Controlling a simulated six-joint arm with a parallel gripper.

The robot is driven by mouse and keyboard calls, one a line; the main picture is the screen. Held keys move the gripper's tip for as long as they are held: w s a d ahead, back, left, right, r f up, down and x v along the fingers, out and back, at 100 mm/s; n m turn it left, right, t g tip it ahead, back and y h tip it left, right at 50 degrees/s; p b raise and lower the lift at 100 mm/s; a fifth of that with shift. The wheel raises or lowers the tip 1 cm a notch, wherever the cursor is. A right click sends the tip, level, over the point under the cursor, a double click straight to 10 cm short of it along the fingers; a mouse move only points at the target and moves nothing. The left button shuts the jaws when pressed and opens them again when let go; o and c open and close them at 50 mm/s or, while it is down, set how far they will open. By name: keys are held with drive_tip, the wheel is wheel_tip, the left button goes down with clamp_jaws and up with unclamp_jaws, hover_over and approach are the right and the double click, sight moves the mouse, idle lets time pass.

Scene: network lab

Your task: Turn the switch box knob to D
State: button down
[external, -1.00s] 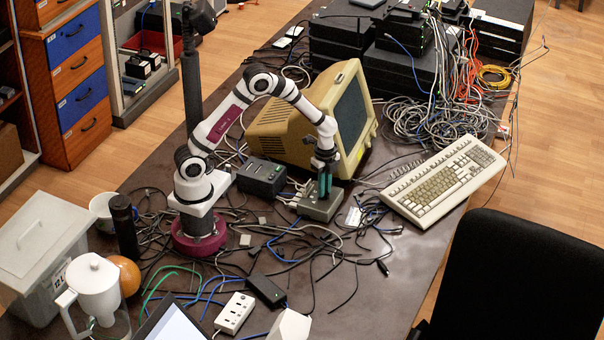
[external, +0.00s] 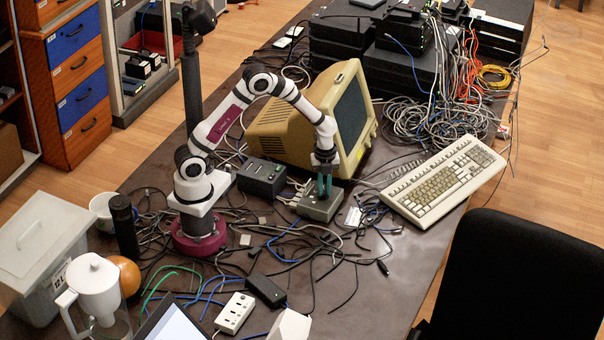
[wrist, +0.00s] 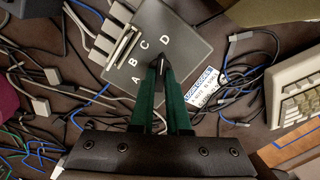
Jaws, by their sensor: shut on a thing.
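The switch box (external: 319,207) is a small grey box on the table, in front of the beige monitor. In the wrist view its grey top (wrist: 188,40) carries the letters A, B, C and D in an arc around a small dark knob (wrist: 159,63). My gripper (external: 324,194) points down onto the box from above. In the wrist view its two green fingers (wrist: 161,70) are closed around the knob at their tips. The fingers hide much of the knob, so I cannot tell for sure which letter it points to.
Grey plugs and cables (wrist: 118,40) run into one side of the box. A white label (wrist: 198,88) lies by it among loose cables. The monitor (external: 322,115) stands close behind, the keyboard (external: 446,180) to the right, and a dark box (external: 262,178) to the left.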

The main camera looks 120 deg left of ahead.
sight(324, 191)
drive_tip(key=shift+s, duration=0.1)
drive_tip(key=c, duration=0.9)
unclamp_jaws()
drive_tip(key=shift+r, duration=0.1)
wheel_tip(324, 191, up, 16)
drive_tip(key=shift+f, duration=0.2)
